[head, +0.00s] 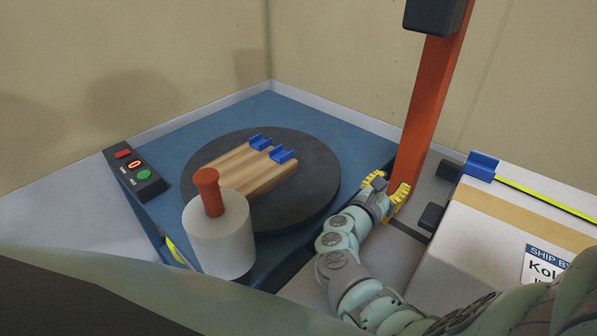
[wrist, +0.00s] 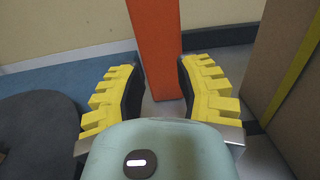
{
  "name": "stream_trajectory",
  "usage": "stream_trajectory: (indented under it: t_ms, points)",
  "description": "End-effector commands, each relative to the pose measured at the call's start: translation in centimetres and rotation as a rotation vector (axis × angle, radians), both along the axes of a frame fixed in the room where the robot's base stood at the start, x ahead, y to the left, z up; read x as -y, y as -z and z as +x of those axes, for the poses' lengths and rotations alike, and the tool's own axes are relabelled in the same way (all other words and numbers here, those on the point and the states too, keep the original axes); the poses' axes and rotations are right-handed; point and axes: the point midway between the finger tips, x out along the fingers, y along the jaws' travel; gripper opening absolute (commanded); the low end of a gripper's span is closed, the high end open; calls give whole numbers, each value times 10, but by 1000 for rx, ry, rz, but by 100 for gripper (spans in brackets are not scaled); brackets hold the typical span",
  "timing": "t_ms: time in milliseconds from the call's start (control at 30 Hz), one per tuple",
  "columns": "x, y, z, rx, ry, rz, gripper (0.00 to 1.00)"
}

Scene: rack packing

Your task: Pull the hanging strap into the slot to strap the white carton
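The white carton (head: 480,235) stands at the right of the head view, with a tan tape band and a shipping label. A yellow strap (head: 545,199) crosses its top from a blue corner piece (head: 481,166). In the wrist view a yellow strap (wrist: 296,66) runs down the carton's shaded side (wrist: 270,60), right of my gripper. My gripper (head: 391,191) has yellow fingers, spread apart and empty, beside the foot of the orange post. In the wrist view the open gripper (wrist: 158,88) faces that post. I cannot clearly make out the slot.
The orange post (head: 432,100) stands close by my gripper, left of the carton. Black blocks (head: 432,216) sit beside the carton. A button box (head: 135,172) is farther left.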

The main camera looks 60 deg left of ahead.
Motion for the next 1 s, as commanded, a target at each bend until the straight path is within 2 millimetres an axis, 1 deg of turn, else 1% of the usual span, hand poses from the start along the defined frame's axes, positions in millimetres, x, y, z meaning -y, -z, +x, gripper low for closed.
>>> stream_trajectory:
  t_ms: [167, 267, 500, 700, 833, 1000]
  points:
    - [1, 0, -6, 0, -2, 2, 33]
    - [3, 0, -19, -2, -4, 3, 33]
    - [14, 0, -68, -2, -10, 1, 33]
    - [23, 1, -102, -2, -8, -3, 33]
    - [26, 1, -113, -1, -5, -2, 33]
    - [28, 0, -118, 0, -4, -1, 33]
